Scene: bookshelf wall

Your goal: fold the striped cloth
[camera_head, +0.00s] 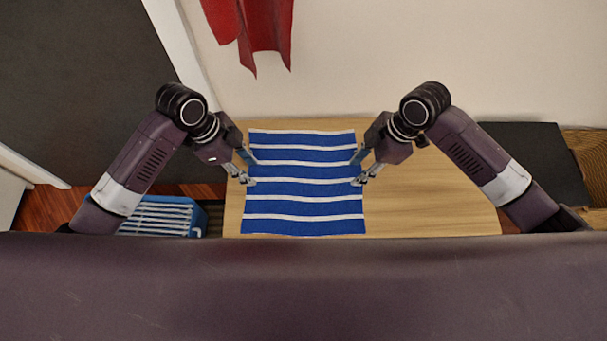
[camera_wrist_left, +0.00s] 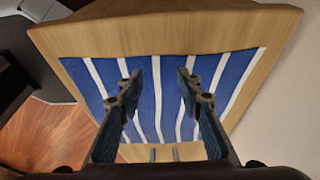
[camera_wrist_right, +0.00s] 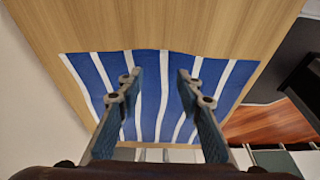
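The striped cloth (camera_head: 305,200), blue with white stripes, lies spread nearly flat on the wooden table. My left gripper (camera_head: 250,168) is at the cloth's left edge, with its fingers apart and nothing between them. My right gripper (camera_head: 357,168) is at the right edge, also with its fingers apart. The cloth also shows beneath the fingers in the left wrist view (camera_wrist_left: 170,90) and in the right wrist view (camera_wrist_right: 150,95). I cannot tell whether the fingertips touch the cloth.
The wooden table (camera_head: 430,205) is bare to the right of the cloth. A wall stands behind it, with red fabric (camera_head: 262,30) hanging there. A blue crate-like object (camera_head: 165,217) is on the floor at left. A dark surface (camera_head: 535,155) lies at right.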

